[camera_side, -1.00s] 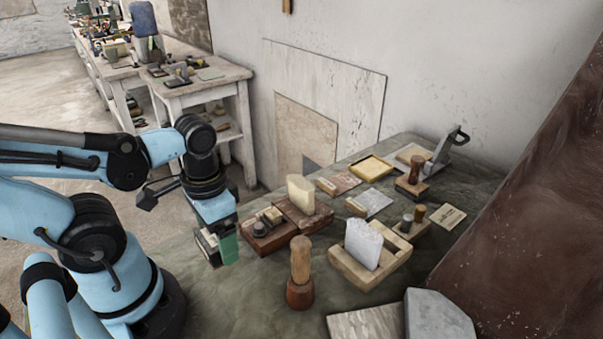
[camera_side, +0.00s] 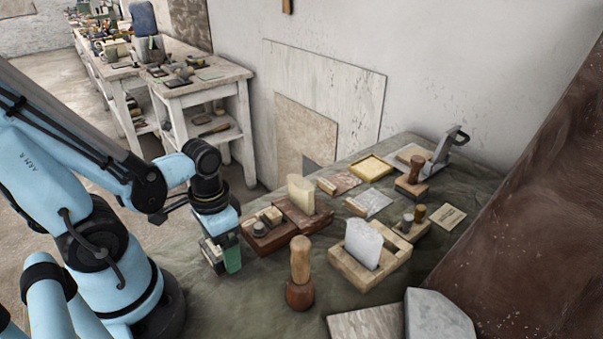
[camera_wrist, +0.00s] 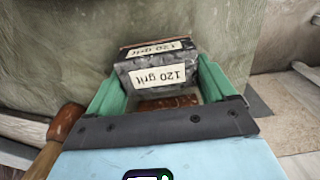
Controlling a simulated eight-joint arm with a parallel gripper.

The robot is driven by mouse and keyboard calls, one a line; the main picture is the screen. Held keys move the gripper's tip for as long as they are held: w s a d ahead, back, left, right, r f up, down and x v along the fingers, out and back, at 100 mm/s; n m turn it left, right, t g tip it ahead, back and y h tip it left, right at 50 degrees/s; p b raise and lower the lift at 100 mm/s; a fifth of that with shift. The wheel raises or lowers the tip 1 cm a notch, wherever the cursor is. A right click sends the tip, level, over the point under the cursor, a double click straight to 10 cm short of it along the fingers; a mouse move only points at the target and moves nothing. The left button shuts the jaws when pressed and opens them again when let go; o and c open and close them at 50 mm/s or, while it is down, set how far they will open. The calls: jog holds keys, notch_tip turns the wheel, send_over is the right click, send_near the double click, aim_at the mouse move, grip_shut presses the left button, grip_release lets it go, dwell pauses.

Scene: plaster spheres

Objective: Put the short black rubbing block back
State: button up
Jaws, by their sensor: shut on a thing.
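My gripper (camera_side: 222,258) hangs above the green cloth, left of the brown wooden holder (camera_side: 268,238) with several small blocks. Its green fingers are shut on a dark grey-black block (camera_wrist: 158,76), seen in the wrist view between the fingertips (camera_wrist: 160,92). The block bears a pale "120 grit" label. A second "120 grit" label shows just above, beside a thin brown edge; I cannot tell whether it is on the same block. In the side view the held block is mostly hidden by the fingers.
A wood-handled tool (camera_side: 300,274) stands upright right of my gripper. A pale block sits in a wooden tray (camera_side: 342,264) farther right. Brown slabs, pads and stamps crowd the cloth behind. The cloth (camera_side: 245,305) in front of my gripper is clear.

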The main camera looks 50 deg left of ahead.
jog(key=shift+f, duration=0.3)
jog(key=o, duration=0.9)
jog(key=shift+o, duration=0.2)
jog(key=shift+r, duration=0.15)
jog(key=shift+r, duration=5.85)
jog(key=w+d+r+t, duration=0.1)
jog(key=w+d+t, duration=0.2)
jog(key=w+t, duration=0.4)
jog(key=w, duration=0.4)
jog(key=shift+w, duration=0.2)
jog(key=shift+r, duration=0.1)
